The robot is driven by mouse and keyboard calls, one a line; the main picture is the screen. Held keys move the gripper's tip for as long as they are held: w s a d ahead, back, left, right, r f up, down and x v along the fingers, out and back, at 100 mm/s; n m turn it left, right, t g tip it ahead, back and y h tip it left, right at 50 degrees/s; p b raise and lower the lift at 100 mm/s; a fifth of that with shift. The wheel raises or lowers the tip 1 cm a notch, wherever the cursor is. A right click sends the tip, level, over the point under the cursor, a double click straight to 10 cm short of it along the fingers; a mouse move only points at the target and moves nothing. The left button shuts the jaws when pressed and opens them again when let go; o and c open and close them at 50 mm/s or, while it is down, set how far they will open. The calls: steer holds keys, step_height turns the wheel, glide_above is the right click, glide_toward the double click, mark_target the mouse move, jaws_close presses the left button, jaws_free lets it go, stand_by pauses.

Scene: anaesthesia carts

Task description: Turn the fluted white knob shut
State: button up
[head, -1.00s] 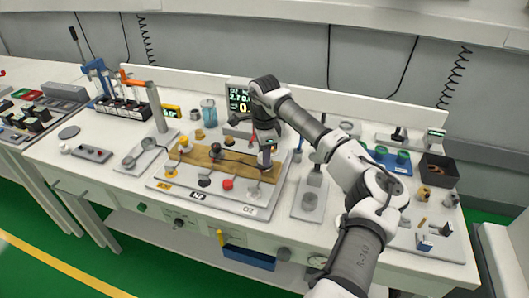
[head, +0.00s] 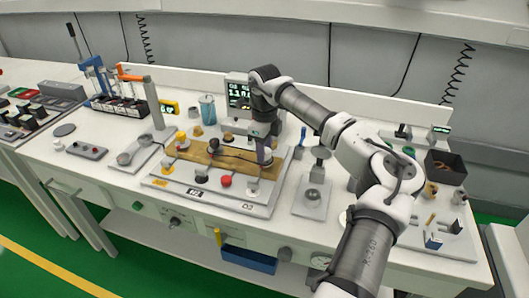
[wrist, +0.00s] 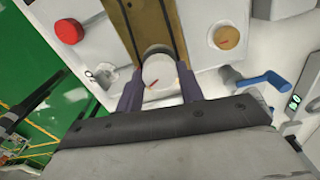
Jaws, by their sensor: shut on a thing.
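In the head view my gripper (head: 264,158) points down at the right end of the brown strip (head: 205,150), and hides most of the knob.
A red knob (wrist: 68,31), a brass-coloured knob (wrist: 227,37) and a blue lever (wrist: 265,82) are near the gripper. A lit display (head: 240,95) stands behind the panel. A grey stand (head: 313,195) is to the right.

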steer(key=m+b, duration=0.2)
steer(key=m, duration=0.3)
steer(key=shift+m, duration=0.4)
stand_by(0.3)
steer(key=o, duration=1)
step_height(320, 180, up, 14)
steer(key=shift+f+b, duration=0.1)
steer(key=shift+b, duration=1.1)
